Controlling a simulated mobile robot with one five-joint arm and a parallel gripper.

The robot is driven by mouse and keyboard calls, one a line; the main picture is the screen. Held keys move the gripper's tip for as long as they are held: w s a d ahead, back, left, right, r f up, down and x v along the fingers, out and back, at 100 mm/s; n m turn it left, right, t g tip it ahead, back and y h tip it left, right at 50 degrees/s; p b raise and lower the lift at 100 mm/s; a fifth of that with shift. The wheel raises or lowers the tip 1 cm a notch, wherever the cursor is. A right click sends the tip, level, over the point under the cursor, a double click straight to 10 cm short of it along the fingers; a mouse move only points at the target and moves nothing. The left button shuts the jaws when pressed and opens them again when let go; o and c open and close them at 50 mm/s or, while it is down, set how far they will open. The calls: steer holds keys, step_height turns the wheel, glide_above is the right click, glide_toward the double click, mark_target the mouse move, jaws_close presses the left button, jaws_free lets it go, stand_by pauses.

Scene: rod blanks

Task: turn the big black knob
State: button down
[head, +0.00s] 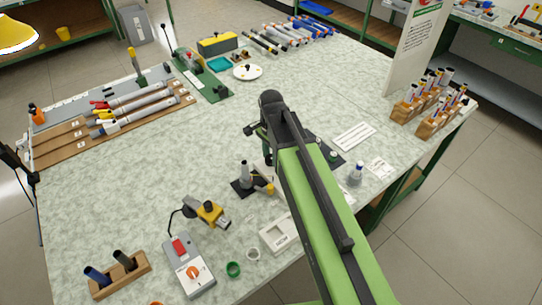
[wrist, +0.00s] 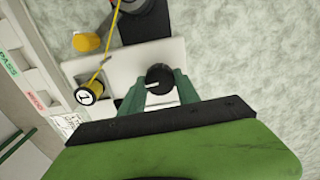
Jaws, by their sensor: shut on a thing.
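The big black knob (wrist: 159,76) is round with a white pointer line towards the left. It stands on a white plate (wrist: 112,70) in the wrist view. My gripper (wrist: 160,86) has its green fingers on both sides of the knob and is shut on it. The near part of the knob is partly covered by the fingers.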

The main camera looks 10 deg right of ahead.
steer(key=n, duration=1)
steer(key=shift+n, duration=0.4)
steer(key=n, duration=0.9)
steer(key=shift+n, duration=0.6)
steer(key=c, duration=0.9)
jaws_free()
steer(key=shift+r, duration=0.1)
